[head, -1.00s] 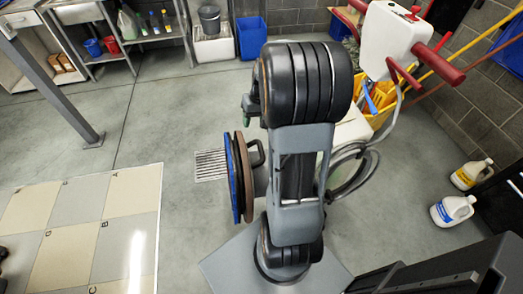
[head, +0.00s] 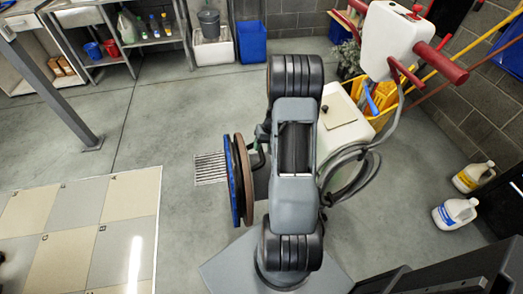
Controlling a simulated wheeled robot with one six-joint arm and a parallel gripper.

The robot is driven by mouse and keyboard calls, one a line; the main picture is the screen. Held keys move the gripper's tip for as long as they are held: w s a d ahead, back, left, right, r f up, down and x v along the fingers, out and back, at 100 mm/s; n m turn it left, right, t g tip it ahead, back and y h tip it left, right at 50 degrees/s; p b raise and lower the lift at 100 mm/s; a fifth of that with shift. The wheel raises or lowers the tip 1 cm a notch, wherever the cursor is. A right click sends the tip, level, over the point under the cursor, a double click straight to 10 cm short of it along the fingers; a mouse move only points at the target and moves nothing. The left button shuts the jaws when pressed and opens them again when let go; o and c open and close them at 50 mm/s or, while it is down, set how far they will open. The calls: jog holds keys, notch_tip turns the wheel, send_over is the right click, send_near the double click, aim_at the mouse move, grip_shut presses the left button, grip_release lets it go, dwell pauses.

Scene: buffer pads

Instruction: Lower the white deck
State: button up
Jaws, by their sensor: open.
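The floor machine stands behind and to the right of my arm. Its white body (head: 340,127) has a pale top with a small dark knob. My arm hides much of its lower part, and I cannot tell which part is the deck. A blue pad disc (head: 234,180) and a brown disc (head: 245,178) stand on edge, facing left, beside my arm. A dark part of my wrist shows just left of the upper arm. My gripper fingers are hidden behind the arm.
The machine's white control head (head: 392,40) has red handles, with a hose below it. A yellow cart (head: 383,100) stands behind. Two white jugs (head: 455,213) (head: 474,177) are at right.

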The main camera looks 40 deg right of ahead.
jog(key=shift+x, duration=1.35)
jog(key=shift+c, duration=0.3)
grip_shut()
